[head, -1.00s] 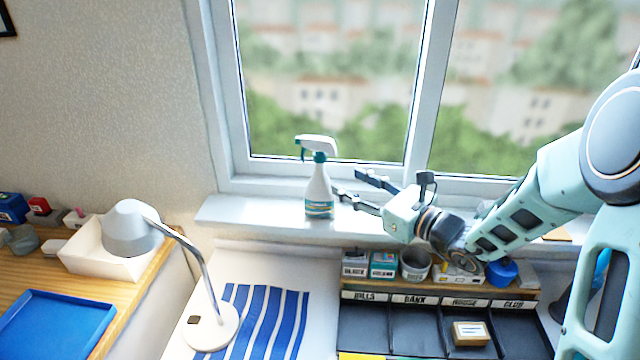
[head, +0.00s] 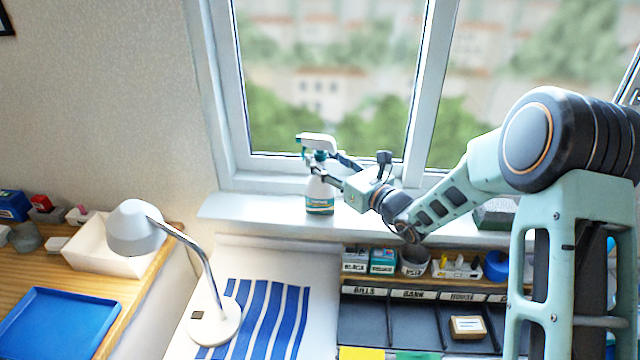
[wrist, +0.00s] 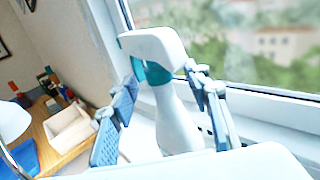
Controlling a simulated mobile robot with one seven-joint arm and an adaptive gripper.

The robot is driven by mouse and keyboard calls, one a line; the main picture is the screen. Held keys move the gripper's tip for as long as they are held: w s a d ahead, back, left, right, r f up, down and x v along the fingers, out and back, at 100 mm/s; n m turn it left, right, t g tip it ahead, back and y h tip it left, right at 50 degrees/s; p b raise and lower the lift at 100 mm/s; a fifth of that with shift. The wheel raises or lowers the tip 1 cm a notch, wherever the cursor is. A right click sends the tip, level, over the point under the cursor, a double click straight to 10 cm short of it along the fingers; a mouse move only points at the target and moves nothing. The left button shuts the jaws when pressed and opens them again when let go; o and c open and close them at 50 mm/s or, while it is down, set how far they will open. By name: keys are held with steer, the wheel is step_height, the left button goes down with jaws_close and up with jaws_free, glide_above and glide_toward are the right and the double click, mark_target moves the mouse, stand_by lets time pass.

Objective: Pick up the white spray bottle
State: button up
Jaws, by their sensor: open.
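The white spray bottle (head: 319,190) stands upright on the window sill, with a white and teal spray head and a teal-striped label. It also shows in the wrist view (wrist: 178,118), where its neck and upper body lie between the two fingers. My gripper (head: 328,170) is open at the upper part of the bottle, with one finger on each side. In the wrist view my gripper (wrist: 165,105) shows gaps between both fingers and the bottle. The bottle's lower part is hidden in the wrist view.
The window frame (head: 232,120) rises close behind the bottle. The sill (head: 250,207) is clear to its left. Below are a desk lamp (head: 133,228), a striped cloth (head: 262,318), small containers (head: 383,261) and a black sorting tray (head: 412,322). A blue tray (head: 60,322) lies at left.

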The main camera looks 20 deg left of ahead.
steer(key=shift+w+a, duration=0.2)
steer(key=shift+a, duration=0.1)
steer(key=shift+c, duration=0.3)
jaws_close()
steer(key=shift+r, duration=0.15)
